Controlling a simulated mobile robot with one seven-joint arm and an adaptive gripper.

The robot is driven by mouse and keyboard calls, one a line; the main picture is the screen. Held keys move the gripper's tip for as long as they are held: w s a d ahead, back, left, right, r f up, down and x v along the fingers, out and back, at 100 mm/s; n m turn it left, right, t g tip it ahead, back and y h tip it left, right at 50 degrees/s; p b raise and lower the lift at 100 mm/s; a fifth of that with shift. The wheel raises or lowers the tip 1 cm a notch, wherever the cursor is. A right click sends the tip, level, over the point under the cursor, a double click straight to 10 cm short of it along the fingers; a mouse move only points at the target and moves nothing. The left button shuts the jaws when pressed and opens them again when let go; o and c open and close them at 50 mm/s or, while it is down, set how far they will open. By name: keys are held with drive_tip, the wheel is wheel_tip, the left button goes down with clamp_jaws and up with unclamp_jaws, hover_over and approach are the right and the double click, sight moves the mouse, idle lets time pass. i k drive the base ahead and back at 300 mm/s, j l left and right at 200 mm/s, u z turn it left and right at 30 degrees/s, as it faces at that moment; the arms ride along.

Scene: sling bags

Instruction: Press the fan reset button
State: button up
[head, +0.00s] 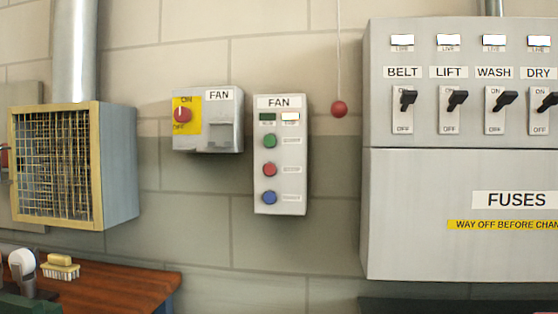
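A grey control box labelled FAN (280,155) hangs on the wall near the middle of the head view. It carries a green button (270,141), a red button (269,170) and a blue button (269,198), one above another. The small labels beside the buttons are too blurred to read surely, so I cannot tell by text which is reset. Above them are a dark green lamp (267,117) and a bright white lamp (290,117). My gripper is not in view.
Left of it is a FAN isolator (222,138) with a red knob at ON. A red ball (339,108) hangs on a cord to the right, near a large switch cabinet (420,220). A caged duct (118,165) and wooden bench (120,284) are left. Wall below the box is clear.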

sight(270, 197)
drive_tip(key=i+l+z, duration=0.15)
drive_tip(key=z, duration=0.25)
drive_tip(key=i+l+z, duration=0.15)
drive_tip(key=l+z, duration=0.2)
